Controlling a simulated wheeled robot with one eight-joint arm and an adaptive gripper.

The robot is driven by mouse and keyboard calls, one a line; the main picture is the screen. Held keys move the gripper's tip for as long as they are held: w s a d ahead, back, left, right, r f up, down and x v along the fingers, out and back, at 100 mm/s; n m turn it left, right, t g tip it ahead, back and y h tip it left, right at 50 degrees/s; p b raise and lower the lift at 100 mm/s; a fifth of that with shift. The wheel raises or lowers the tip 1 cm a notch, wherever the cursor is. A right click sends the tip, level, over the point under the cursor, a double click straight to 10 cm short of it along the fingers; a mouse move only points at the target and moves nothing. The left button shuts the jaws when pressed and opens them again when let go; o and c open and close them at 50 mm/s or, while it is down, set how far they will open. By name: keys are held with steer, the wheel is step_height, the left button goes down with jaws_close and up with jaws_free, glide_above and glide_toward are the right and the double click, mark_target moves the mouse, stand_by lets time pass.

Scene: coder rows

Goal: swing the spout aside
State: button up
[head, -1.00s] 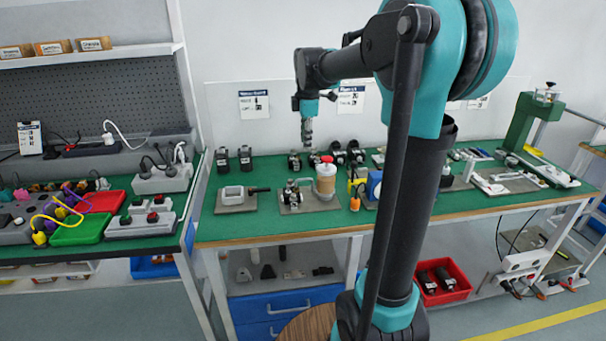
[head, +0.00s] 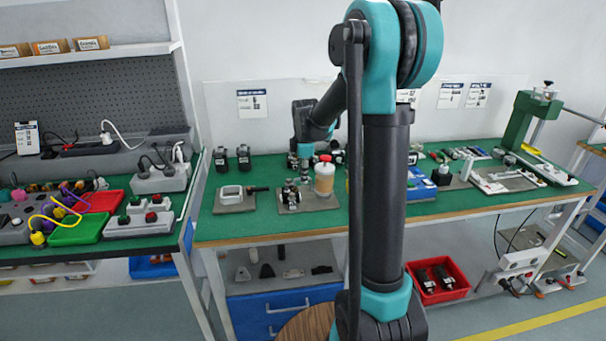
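A small metal fitting (head: 290,193) stands on a grey base plate (head: 318,204) on the green bench. Beside it on the same plate is a tan jar with a red knob on its lid (head: 324,178). I cannot make out for certain which part is the spout; it may belong to the fitting. My gripper (head: 304,162) points down just above and behind the fitting, left of the jar. It is small and partly merged with dark parts behind, so its fingers and any contact are unclear.
A plate with a grey open box and black handle (head: 233,197) lies to the left. Two dark devices (head: 233,158) stand behind it. My own arm hides the bench right of the jar. A green press (head: 525,123) stands far right.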

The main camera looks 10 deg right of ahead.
steer(key=shift+c, duration=0.5)
jaws_close()
steer(key=shift+w, duration=0.15)
steer(key=w+d+m+g+h, duration=0.2)
steer(key=w+d+m, duration=0.5)
steer(key=m, duration=1.1)
steer(key=shift+w+d, duration=0.2)
steer(key=shift+w, duration=0.4)
steer(key=shift+d, duration=0.1)
